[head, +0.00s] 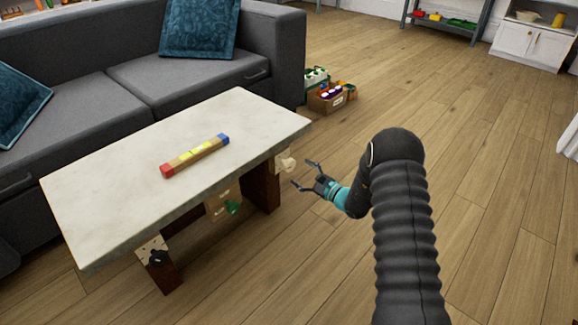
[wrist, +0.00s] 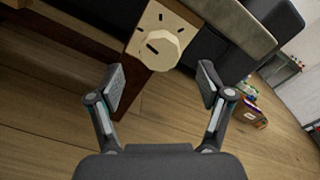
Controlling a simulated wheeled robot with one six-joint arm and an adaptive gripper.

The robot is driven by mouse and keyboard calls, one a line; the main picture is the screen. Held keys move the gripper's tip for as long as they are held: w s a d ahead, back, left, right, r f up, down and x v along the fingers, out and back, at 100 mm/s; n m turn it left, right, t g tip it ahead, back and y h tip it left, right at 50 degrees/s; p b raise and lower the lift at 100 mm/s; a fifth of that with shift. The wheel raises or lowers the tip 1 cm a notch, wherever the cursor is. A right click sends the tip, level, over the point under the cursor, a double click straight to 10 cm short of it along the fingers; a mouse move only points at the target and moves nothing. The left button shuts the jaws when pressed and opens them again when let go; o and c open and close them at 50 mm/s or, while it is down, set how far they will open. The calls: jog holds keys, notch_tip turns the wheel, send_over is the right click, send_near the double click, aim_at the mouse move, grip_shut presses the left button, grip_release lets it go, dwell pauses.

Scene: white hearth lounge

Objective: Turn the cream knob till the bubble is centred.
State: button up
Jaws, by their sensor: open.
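The cream knob (wrist: 163,46) sits on a cream plate (wrist: 150,22) with dark tick marks, fixed to the table's end near a wooden leg. It also shows small at the table's right end in the head view (head: 287,164). My gripper (head: 303,176) is open and empty, a short way to the right of the knob. In the wrist view my gripper's open fingers (wrist: 160,82) point toward the knob without touching it. A level (head: 195,156) with a red end, a blue end and yellow parts lies on the pale tabletop (head: 110,190). Its bubble is too small to make out.
A second plate with a black knob (head: 157,256) is at the table's front left leg. A grey sofa (head: 90,90) stands behind the table. Boxes of things (head: 328,98) stand on the floor past the sofa. The wooden floor (head: 490,150) to the right is clear.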

aim_at(291, 166)
jog(key=x, duration=0.6)
jog(key=shift+w+a, duration=0.15)
jog(key=shift+a, duration=0.05)
jog(key=c, duration=1.2)
